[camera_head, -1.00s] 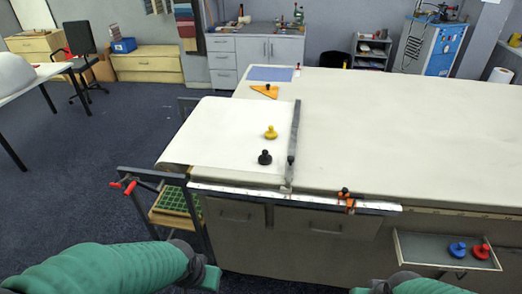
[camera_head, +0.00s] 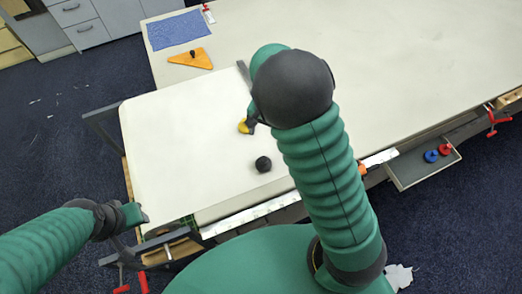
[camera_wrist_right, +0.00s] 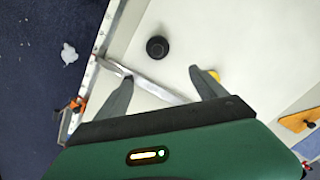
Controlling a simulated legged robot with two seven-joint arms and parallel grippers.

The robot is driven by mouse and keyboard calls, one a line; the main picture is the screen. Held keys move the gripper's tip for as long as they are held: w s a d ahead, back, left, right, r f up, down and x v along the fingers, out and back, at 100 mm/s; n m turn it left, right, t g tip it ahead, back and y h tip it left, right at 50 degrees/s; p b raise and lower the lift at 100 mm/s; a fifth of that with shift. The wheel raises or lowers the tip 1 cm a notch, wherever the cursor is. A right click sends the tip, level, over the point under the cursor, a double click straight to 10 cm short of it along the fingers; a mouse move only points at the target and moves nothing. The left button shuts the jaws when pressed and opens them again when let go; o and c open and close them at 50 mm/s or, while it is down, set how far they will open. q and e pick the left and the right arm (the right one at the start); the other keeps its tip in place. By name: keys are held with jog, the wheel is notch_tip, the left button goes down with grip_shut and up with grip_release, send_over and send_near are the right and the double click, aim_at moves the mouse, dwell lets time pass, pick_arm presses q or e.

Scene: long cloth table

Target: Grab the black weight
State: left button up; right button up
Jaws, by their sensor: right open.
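The black weight (camera_head: 263,164) stands upright on the white sheet near the table's front edge. In the right wrist view the black weight (camera_wrist_right: 157,48) lies just beyond the gap between my fingertips, untouched. My right gripper (camera_wrist_right: 160,75) is open and empty. In the head view my right arm hides most of this gripper (camera_head: 251,119), which shows beside the yellow weight. My left gripper (camera_head: 138,214) is at the sheet's front left corner, away from the weight; its jaws are too small to read.
The yellow weight (camera_head: 243,127) stands behind the black one; one finger partly covers it in the wrist view (camera_wrist_right: 214,75). An open drawer (camera_head: 408,172) holds a blue weight (camera_head: 431,156) and a red weight (camera_head: 445,149).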

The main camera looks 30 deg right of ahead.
send_over(264, 158)
jog(key=d, duration=0.1)
notch_tip(264, 158, down, 6)
jog(key=shift+f, duration=0.25)
jog(key=f, duration=0.1)
jog(key=a+f, duration=0.1)
jog(key=f, duration=0.2)
jog(key=shift+w+a+f, duration=0.2)
jog(key=shift+w, duration=0.2)
jog(key=shift+a+f+p, duration=0.1)
jog(key=shift+f+p, duration=0.25)
jog(key=shift+p, duration=0.1)
jog(key=f, duration=0.2)
jog(key=s+f+p, duration=0.1)
jog(key=f, duration=0.1)
jog(key=shift+d, duration=0.25)
jog(key=shift+d+f, duration=0.15)
jog(key=shift+f, duration=0.1)
jog(key=shift+d+f, duration=0.1)
jog(key=shift+w+a, duration=0.1)
jog(key=shift+a, duration=0.35)
jog(key=c, duration=1.5)
pick_arm(q)
jog(key=shift+s+v, duration=0.2)
jog(key=shift+v, duration=1.05)
pick_arm(e)
jog(key=shift+d, duration=0.3)
grip_shut()
